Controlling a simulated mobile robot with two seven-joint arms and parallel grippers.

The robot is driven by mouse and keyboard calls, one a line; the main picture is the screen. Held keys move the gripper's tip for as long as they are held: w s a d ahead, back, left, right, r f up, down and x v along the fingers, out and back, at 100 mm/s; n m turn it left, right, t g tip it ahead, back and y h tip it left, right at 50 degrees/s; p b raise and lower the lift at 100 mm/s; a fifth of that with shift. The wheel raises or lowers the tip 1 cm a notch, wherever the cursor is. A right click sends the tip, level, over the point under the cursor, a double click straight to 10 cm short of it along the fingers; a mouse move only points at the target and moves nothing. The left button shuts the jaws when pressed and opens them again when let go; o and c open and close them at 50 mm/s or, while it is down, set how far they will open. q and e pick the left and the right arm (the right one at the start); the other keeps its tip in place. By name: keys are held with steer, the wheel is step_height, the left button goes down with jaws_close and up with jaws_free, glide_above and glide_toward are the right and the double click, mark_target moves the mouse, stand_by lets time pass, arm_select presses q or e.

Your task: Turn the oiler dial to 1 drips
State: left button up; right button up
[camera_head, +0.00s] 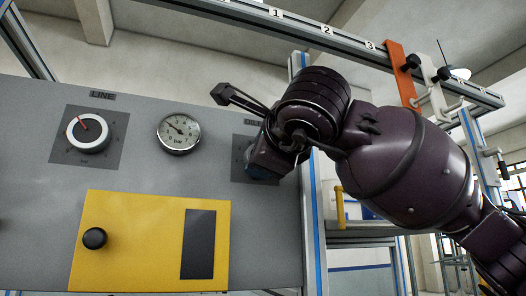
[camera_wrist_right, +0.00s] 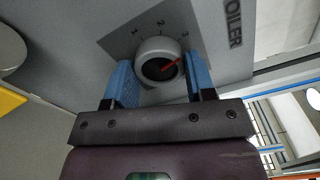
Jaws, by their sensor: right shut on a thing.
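The oiler dial (camera_wrist_right: 158,48) is a round grey knob with a dark face on a grey square plate. Its red pointer points right and slightly up in the right wrist view. In the head view my right arm covers most of the oiler plate (camera_head: 242,158) and hides the knob. My left gripper is not in view.
Left of the oiler on the grey panel are a pressure gauge (camera_head: 179,133) and the LINE dial (camera_head: 88,133). Below is a yellow plate (camera_head: 150,215) with a black knob (camera_head: 95,238). A rail (camera_head: 300,22) with an orange bracket (camera_head: 402,75) runs above my arm.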

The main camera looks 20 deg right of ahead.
steer(key=n+p, duration=0.3)
steer(key=n, duration=1.3)
steer(key=shift+n, duration=0.4)
steer(key=shift+f, duration=0.1)
steer(key=shift+a, duration=0.1)
steer(key=o, duration=0.9)
steer(key=shift+o, duration=0.2)
steer(key=shift+s, duration=0.15)
